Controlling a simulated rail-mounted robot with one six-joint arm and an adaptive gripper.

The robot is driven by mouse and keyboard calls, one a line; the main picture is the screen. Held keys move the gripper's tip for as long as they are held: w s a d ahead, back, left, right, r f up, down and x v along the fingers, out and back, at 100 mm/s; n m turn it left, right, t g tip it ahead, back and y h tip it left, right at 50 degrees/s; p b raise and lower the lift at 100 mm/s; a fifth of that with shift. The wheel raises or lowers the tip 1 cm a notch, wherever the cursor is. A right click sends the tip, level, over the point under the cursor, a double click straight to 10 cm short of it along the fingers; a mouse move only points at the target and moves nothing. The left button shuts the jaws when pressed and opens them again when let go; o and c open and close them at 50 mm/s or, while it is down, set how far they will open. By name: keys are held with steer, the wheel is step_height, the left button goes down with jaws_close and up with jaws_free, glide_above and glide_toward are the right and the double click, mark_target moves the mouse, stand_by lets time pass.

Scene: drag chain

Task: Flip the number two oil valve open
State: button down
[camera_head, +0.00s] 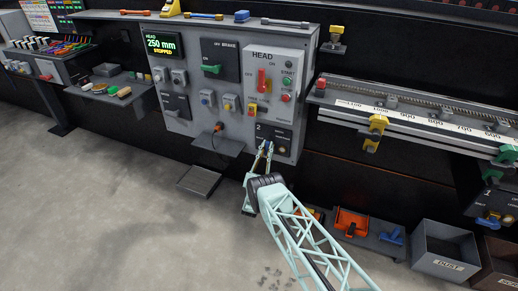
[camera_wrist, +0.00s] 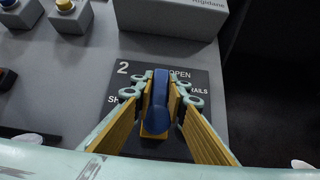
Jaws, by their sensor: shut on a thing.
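The number two oil valve has a dark plate (camera_wrist: 205,88) marked "2", with "OPEN" at its top and a partly covered "SH..." at its left. Its blue lever (camera_wrist: 159,100) stands over a yellow part, between the two fingers of my gripper (camera_wrist: 160,86) in the wrist view. The fingers are closed on both sides of the lever. In the head view the plate (camera_head: 284,141) is at the lower right of the grey control panel, and my gripper (camera_head: 265,148) reaches it from below. The gripper hides part of the plate and most of the lever there.
The grey panel (camera_head: 180,108) holds a brake switch (camera_head: 211,69), a red head lever (camera_head: 263,80) and several buttons. A small shelf with an orange-tipped plug (camera_head: 218,127) juts out left of my gripper. A second valve (camera_head: 490,213), marked 1, is at far right.

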stand_by(0.4)
steer(key=c, duration=2.6)
jaws_free()
steer(key=shift+d, duration=0.1)
steer(key=shift+o, duration=0.2)
steer(key=shift+a, duration=0.2)
